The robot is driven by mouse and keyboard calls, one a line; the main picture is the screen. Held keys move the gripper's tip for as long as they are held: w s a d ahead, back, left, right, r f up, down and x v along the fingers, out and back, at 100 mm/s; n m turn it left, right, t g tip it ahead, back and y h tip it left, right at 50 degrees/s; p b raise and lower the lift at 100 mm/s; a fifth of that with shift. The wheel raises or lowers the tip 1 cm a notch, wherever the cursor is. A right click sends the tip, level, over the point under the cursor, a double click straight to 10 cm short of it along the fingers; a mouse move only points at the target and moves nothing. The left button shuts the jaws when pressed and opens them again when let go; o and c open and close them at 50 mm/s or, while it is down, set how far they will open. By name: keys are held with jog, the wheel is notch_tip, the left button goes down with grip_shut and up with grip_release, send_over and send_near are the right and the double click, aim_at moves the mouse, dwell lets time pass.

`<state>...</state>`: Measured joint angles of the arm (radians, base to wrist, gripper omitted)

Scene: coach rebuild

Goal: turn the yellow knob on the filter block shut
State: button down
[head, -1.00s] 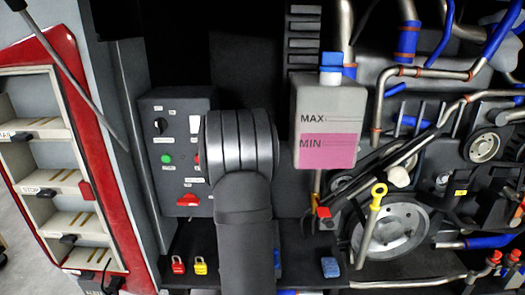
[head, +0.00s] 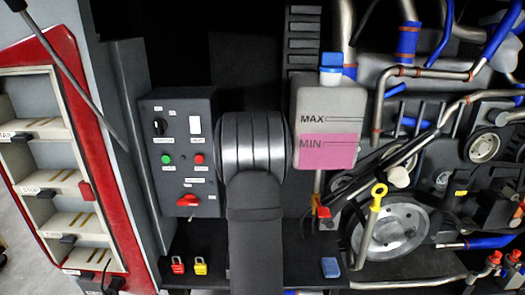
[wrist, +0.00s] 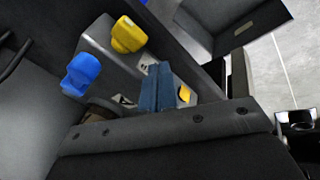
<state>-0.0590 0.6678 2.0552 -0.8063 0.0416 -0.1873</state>
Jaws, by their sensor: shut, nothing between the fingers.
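In the wrist view the yellow knob (wrist: 128,36) sits on a grey block (wrist: 103,42), which looks like the filter block. A blue knob (wrist: 82,74) stands to its left and lower in the picture. My gripper (wrist: 157,76) shows as two blue-grey fingers side by side, shut and empty. Its tips are below and right of the yellow knob in the picture, with a visible gap. A small yellow patch (wrist: 184,94) shows just right of the fingers. In the head view my arm hides the gripper, and I cannot make out the filter block there.
In the head view a control panel (head: 180,185) is left of my arm and a coolant tank (head: 328,100) right of it. Red (head: 178,264) and yellow (head: 200,265) padlocks lie on the lower ledge. A yellow dipstick handle (head: 378,197) stands before a pulley.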

jog(key=s+a+f+n+y, duration=0.4)
jog(key=s+f+n+y, duration=0.35)
jog(key=n, duration=0.85)
jog(key=s+d+r+m+t+h, duration=0.15)
jog(key=d+r+t+h, duration=0.3)
jog(key=d+t, duration=0.8)
jog(key=w, duration=0.7)
jog(key=shift+g, duration=0.35)
jog(key=shift+a+r+y, duration=0.1)
jog(key=shift+y, duration=0.3)
